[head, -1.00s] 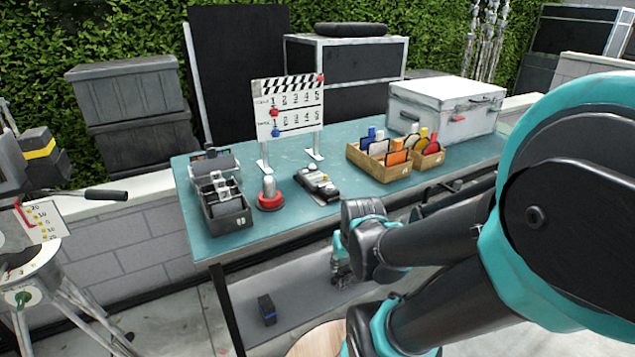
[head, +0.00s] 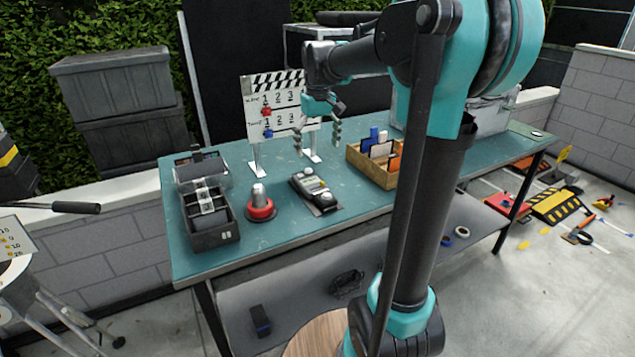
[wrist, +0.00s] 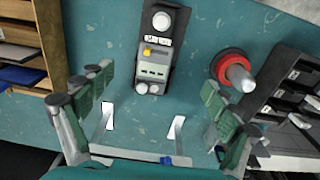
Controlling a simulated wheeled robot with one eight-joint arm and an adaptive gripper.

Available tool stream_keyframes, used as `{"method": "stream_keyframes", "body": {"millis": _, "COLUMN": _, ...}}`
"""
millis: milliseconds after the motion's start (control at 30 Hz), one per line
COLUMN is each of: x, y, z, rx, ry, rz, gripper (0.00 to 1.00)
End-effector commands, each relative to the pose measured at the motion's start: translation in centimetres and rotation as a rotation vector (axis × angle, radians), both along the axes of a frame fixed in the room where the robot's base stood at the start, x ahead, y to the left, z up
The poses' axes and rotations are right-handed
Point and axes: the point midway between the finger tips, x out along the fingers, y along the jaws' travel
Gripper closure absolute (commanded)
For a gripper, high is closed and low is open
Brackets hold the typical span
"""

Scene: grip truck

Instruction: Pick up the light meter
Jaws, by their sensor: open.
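The apparent light meter, a dark handheld device with a pale round dome, small buttons and a yellow key (head: 316,189), lies flat on the teal table (head: 270,235). In the wrist view the device (wrist: 155,72) lies at top centre, long side up and down the picture. My gripper (head: 318,138) is open and empty, fingers pointing down, above the table beside the clapperboard and behind the device. In the wrist view the open fingers (wrist: 160,108) spread wide, with the device beyond them and not between them. Nothing hides the device.
The clapperboard (head: 285,97) stands upright close to my gripper. A red-based lamp-like object (head: 261,206) and a black compartment box (head: 213,222) are left of the device. A wooden box (head: 372,171) with coloured cards is to its right. The table front is clear.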

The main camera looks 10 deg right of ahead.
Motion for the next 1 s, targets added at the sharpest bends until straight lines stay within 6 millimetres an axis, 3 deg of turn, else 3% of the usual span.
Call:
{"method": "stream_keyframes", "body": {"millis": 100, "x": 1.1, "y": 0.4, "z": 1.4, "rx": -0.003, "ry": 0.023, "rz": 0.02, "gripper": 0.1}}
{"method": "stream_keyframes", "body": {"millis": 233, "x": 1.3, "y": 0.5, "z": 0.6, "rx": -0.003, "ry": 0.03, "rz": 0.026, "gripper": 0.1}}
{"method": "stream_keyframes", "body": {"millis": 700, "x": 1.2, "y": 0.4, "z": -8.4, "rx": -0.003, "ry": 0.027, "rz": 0.025, "gripper": 0.1}}
{"method": "stream_keyframes", "body": {"millis": 1000, "x": 1.1, "y": 0.4, "z": -10.8, "rx": -0.003, "ry": 0.027, "rz": 0.024, "gripper": 0.1}}
